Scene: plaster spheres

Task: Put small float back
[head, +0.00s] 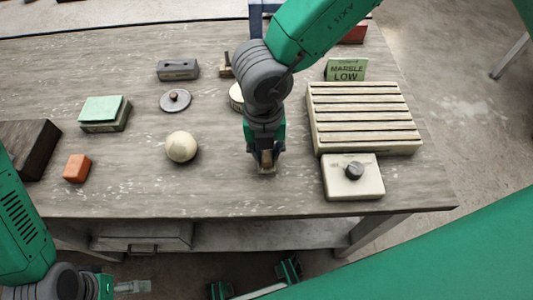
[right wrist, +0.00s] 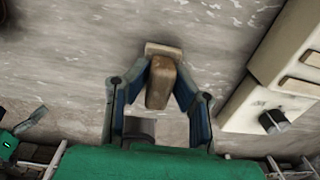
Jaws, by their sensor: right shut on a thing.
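The small float (head: 267,168) has a brown wooden handle and a pale flat base. It is at the front middle of the table, and it also shows in the right wrist view (right wrist: 161,84). My right gripper (head: 266,154) points down and is shut on its handle, with one finger on each side in the right wrist view (right wrist: 160,96). Whether the base touches the table is hard to tell. My left gripper (head: 133,286) is low at the bottom left, off the table's front edge; its finger gap is too small to read.
Right of the float are a cream slatted block (head: 365,117) and a cream box with a black knob (head: 340,182). Left are a plaster sphere (head: 181,147), a knobbed disc (head: 170,104), a green-topped block (head: 101,108) and an orange block (head: 77,168).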

